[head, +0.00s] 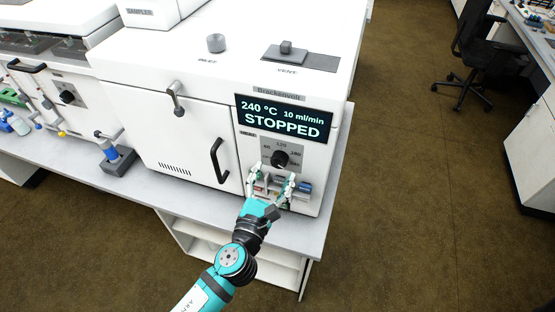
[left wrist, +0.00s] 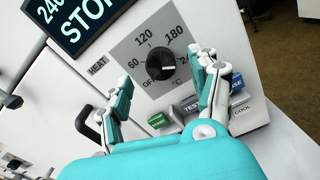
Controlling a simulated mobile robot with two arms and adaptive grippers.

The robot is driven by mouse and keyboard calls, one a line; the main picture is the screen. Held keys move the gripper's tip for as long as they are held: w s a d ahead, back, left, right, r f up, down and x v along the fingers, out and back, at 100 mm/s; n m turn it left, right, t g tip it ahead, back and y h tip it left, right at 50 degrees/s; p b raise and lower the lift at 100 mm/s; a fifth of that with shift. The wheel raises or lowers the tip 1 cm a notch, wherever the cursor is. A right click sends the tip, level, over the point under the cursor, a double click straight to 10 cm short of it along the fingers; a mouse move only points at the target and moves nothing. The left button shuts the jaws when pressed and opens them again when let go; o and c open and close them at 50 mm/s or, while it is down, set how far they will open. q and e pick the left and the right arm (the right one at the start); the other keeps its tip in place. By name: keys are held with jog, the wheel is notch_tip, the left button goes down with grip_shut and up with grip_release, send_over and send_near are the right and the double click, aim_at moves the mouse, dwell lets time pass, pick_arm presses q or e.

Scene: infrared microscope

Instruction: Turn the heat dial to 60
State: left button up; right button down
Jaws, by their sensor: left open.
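The heat dial (head: 280,158) is a round black knob on a grey panel on the front of the white machine. In the left wrist view the dial (left wrist: 160,66) shows marks for OFF, 60, 120, 180 and 240, and its white pointer line appears turned toward the 240 side. The display (head: 284,117) reads 240 °C, 10 ml/min, STOPPED. My left gripper (head: 273,176) is open and empty, just below and in front of the dial. In the left wrist view its fingers stand on either side of the dial, apart from it. My right gripper is out of view.
Below the dial is a row of buttons, including a green START button (left wrist: 159,121) and a blue one (left wrist: 238,97), close to my fingers. A door handle (head: 221,145) sticks out left of the panel. The bench edge runs below; open floor (head: 400,200) lies to the right.

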aim_at(278, 164)
pick_arm(q)
jog(key=x, duration=0.4)
jog(key=shift+c, duration=0.5)
jog(key=c, duration=1.1)
